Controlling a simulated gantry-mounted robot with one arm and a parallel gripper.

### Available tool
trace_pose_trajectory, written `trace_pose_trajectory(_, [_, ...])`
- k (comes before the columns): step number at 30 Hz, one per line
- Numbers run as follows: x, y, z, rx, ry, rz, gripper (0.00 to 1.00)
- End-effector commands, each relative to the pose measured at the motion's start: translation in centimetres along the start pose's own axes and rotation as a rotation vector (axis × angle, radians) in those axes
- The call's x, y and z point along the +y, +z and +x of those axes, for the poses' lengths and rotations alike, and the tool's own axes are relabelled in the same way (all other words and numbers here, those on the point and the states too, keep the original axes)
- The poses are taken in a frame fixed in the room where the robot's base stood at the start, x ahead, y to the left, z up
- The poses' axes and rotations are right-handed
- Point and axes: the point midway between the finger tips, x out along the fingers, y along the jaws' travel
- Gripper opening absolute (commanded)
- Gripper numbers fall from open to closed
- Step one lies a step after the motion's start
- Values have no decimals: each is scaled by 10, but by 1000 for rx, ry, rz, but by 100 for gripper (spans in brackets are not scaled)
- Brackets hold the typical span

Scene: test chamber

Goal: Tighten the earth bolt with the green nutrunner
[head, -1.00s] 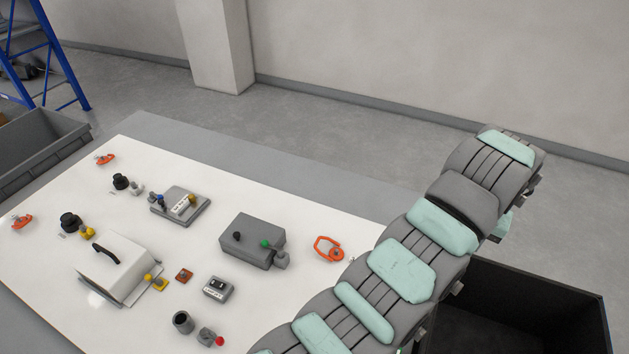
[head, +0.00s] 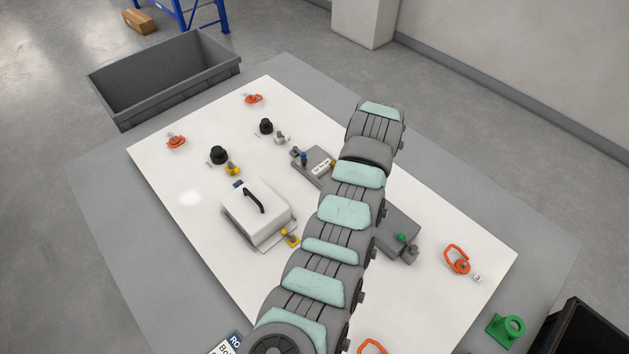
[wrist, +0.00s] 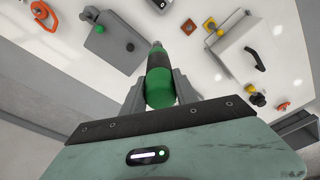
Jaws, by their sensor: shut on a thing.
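In the wrist view my gripper (wrist: 158,88) is shut on the green nutrunner (wrist: 160,84), which has a green body, a dark collar and a grey tip pointing away from me over the panel. In the head view my arm crosses the white panel (head: 180,225) and hides the gripper and nutrunner. I cannot surely tell which fitting is the earth bolt. A small silver fitting (head: 477,278) sits beside an orange ring (head: 457,260). A grey box (head: 398,222) with a green knob (head: 402,237) is partly behind my arm; it also shows in the wrist view (wrist: 110,42).
A white cover with a black handle (head: 256,213) stands on the panel left of my arm. Black knobs (head: 218,155) and yellow fittings (head: 290,237) are near it. A green holder (head: 505,330) stands at right. A grey crate (head: 165,80) is at the far left.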

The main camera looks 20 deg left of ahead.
Motion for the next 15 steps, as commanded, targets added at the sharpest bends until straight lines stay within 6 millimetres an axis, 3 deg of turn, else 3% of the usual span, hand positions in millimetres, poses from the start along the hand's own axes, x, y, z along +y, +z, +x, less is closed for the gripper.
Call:
trace_pose_trajectory(9, [-95, 0, 49, -4, -45, -278, 0])
trace_pose_trajectory(15, [-122, 0, 61, 1, -48, -336, 0])
